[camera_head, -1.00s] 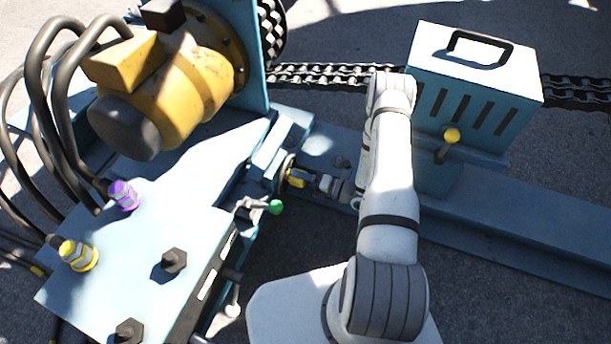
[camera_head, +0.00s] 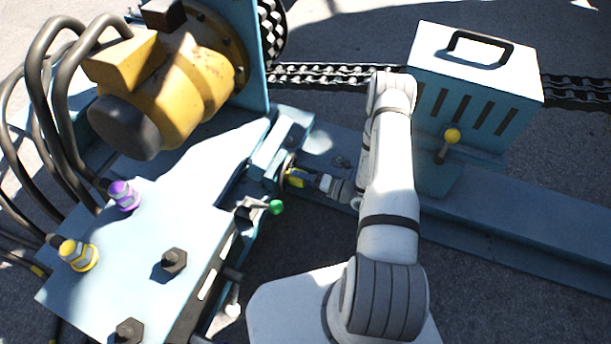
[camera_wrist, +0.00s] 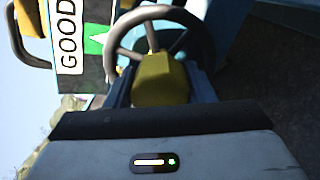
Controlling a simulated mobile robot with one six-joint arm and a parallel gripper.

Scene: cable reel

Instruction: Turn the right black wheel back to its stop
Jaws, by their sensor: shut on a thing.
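The black wheel (camera_wrist: 208,42) shows in the wrist view as a dark ring with spokes, just ahead of my gripper (camera_wrist: 160,85). A yellow block (camera_wrist: 160,78) sits at its middle, between my two fingers, and my gripper is shut on it. The fingers and the block hide the lower part of the wheel. In the head view the wheel (camera_head: 282,172) is small and seen nearly edge-on, at the side of the blue frame. My gripper (camera_head: 299,178) reaches it from the right. I cannot read the wheel's turn angle or see its stop.
A green-knobbed lever (camera_head: 276,207) stands close below my gripper. A blue box (camera_head: 470,85) with a black handle and a yellow-knobbed lever (camera_head: 452,136) is to the right. A "GOOD" sign (camera_wrist: 70,38) is left of the wheel. A yellow motor (camera_head: 190,80) and hoses are at left.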

